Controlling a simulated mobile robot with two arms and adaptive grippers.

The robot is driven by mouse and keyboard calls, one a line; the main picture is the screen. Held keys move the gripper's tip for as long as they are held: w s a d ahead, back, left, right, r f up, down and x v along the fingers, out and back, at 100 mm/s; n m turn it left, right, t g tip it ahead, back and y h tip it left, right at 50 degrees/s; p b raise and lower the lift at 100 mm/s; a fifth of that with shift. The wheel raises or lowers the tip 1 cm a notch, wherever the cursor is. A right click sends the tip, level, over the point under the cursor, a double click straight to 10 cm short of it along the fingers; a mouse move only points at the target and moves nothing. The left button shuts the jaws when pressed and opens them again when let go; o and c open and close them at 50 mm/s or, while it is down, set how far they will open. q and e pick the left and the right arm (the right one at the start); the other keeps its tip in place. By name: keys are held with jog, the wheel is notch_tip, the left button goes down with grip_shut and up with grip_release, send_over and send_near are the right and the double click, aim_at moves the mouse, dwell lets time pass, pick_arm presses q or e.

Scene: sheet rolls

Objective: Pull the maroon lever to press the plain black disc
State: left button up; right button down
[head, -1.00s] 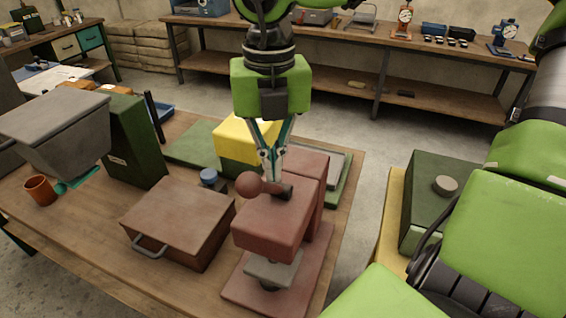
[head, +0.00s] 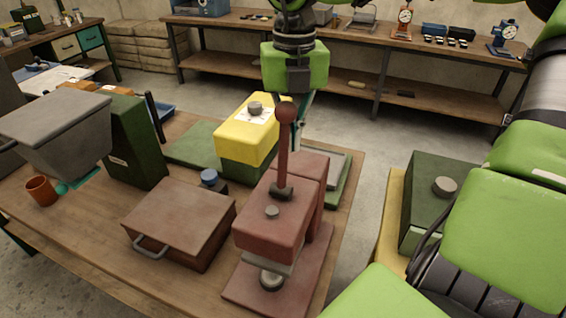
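The maroon press (head: 268,226) stands on the near right of the table. Its maroon lever (head: 283,150) stands upright, with a ball knob on top. A grey press plate hangs above a round disc (head: 271,281) on the base, with a gap between them. The disc looks grey on top with a darker rim; I see no clearly black one. My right gripper (head: 300,128) is just behind the lever; its fingers are partly hidden, so I cannot tell if they are open or touch the lever. My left gripper is not in view.
A brown box (head: 180,222) with a handle lies left of the press. A yellow-topped green box (head: 247,130) stands behind it. A grey-and-green machine (head: 55,125) and an orange cup (head: 41,191) are at left. Another green box (head: 432,190) is at right.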

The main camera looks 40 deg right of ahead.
jog(key=w+d+r+p, duration=0.2)
jog(key=d+r+p, duration=0.2)
jog(key=r+p, duration=0.4)
notch_tip(320, 180, up, 2)
jog(key=shift+r, duration=0.1)
dwell(0.6)
dwell(0.5)
